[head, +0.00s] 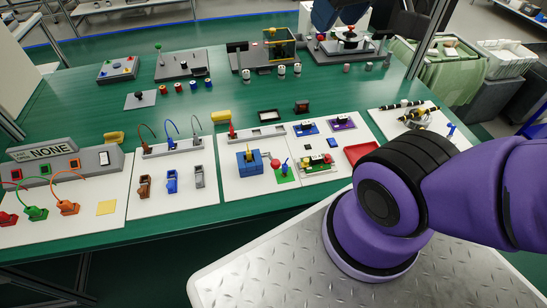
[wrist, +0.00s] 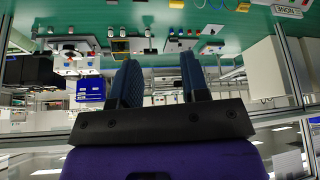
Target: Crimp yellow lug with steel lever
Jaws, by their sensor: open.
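My gripper (wrist: 158,75) shows in the wrist view with its two dark blue fingers apart and nothing between them. It is away from the green bench (wrist: 175,43). I cannot tell for certain which part is the yellow lug. Small yellow blocks (head: 220,117) lie on the bench, and a blue block (head: 250,161) has a yellow part on top. A grey clip-like piece (head: 198,176) stands beside brown and blue ones. Which piece is the steel lever is unclear.
A panel with red, green and orange wires (head: 67,207) lies at the left under a NONE sign (head: 47,151). Fixtures (head: 180,64) and a yellow-framed stand (head: 279,48) line the back. A red tray (head: 362,153) lies near my arm. Green bench shows between the panels.

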